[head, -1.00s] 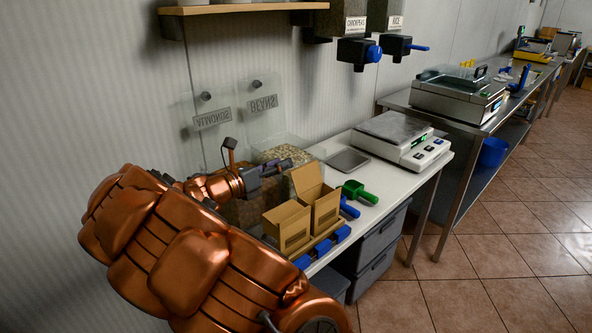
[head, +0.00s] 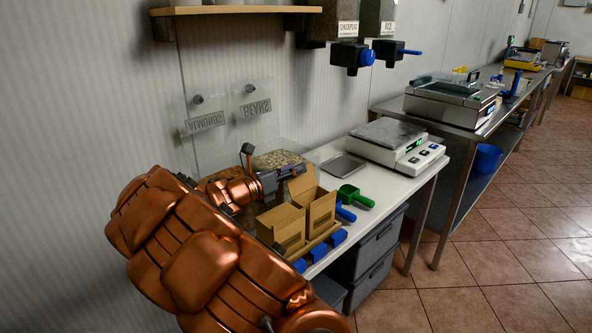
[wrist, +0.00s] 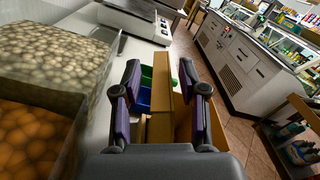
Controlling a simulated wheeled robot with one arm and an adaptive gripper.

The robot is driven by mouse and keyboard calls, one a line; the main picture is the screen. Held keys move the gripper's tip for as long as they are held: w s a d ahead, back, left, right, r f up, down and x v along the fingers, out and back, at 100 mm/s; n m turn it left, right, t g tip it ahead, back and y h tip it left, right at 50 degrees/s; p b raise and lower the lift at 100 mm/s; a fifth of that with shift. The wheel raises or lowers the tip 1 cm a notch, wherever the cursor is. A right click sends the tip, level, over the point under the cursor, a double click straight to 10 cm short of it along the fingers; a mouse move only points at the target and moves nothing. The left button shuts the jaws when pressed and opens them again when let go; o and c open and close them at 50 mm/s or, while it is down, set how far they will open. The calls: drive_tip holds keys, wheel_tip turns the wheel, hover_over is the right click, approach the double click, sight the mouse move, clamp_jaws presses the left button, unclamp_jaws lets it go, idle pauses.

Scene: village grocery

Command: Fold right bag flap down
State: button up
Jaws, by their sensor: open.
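The right bag (head: 319,212) is an open-topped brown cardboard bag, with its flap (head: 302,184) standing up at the back. The left bag (head: 280,232) stands beside it. My gripper (head: 288,171) is at the upper edge of the raised flap, on its far left side. In the wrist view my gripper (wrist: 160,75) has its two dark jaws apart, and a tan cardboard panel (wrist: 162,95) shows between them. Neither jaw is clearly pressing on it; contact cannot be told. The lower part of the panel is hidden by my gripper.
A rack with blue parts (head: 339,237) holds the bags at the table's front edge. A green scoop (head: 352,196) and a blue scoop (head: 345,213) lie right of them. A white scale (head: 392,146) stands further back. Clear bins of goods (wrist: 50,60) flank my gripper's left.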

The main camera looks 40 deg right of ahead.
drive_tip(key=shift+d, duration=0.75)
clamp_jaws()
